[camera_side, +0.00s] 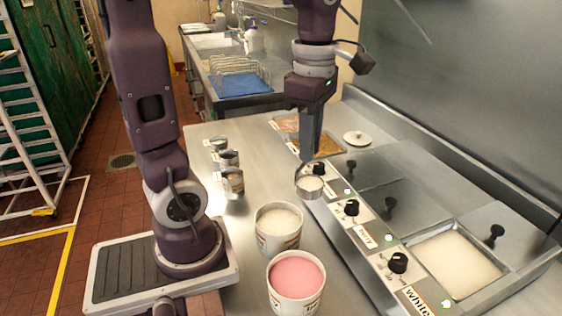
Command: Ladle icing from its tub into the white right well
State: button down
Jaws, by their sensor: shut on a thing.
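My gripper (311,150) points down and is shut on a ladle. The ladle's round metal bowl (309,187) hangs below it, with pale icing inside, above the front edge of the well unit. A tub of off-white icing (279,222) stands on the steel counter, below and left of the ladle. A tub of pink icing (296,279) stands in front of it. The white right well (452,262), beside the "white" label (417,300), is at the near right. It is open and shows a pale, smooth surface. The ladle is apart from both tubs and this well.
Steel lids with black knobs (391,204) cover the middle of the unit; another knob (497,233) stands behind the right well. Control dials (397,262) line its front. A round white lid (357,138) lies at the back. Several small cans (232,182) stand left.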

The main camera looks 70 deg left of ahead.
jog(key=w+d+r+m, duration=0.2)
jog(key=w+d+m, duration=0.8)
jog(key=w, duration=0.5)
jog(key=w+d+f+m, duration=0.1)
jog(key=w+d+m, duration=0.25)
jog(key=d, duration=0.25)
jog(key=w+d+f+m, duration=0.1)
jog(key=w+d+m, duration=0.1)
jog(key=d+m, duration=0.3)
jog(key=s+a+f+n+t+h, duration=0.1)
jog(key=s+a+f+t+h, duration=0.4)
jog(key=s+t+h, duration=0.2)
jog(key=t+h, duration=0.2)
jog(key=t, duration=0.1)
jog(key=shift+s+a+f+t+h, duration=0.3)
jog(key=shift+s+a+f+h, duration=0.1)
jog(key=shift+n, duration=0.25)
dwell(2.4)
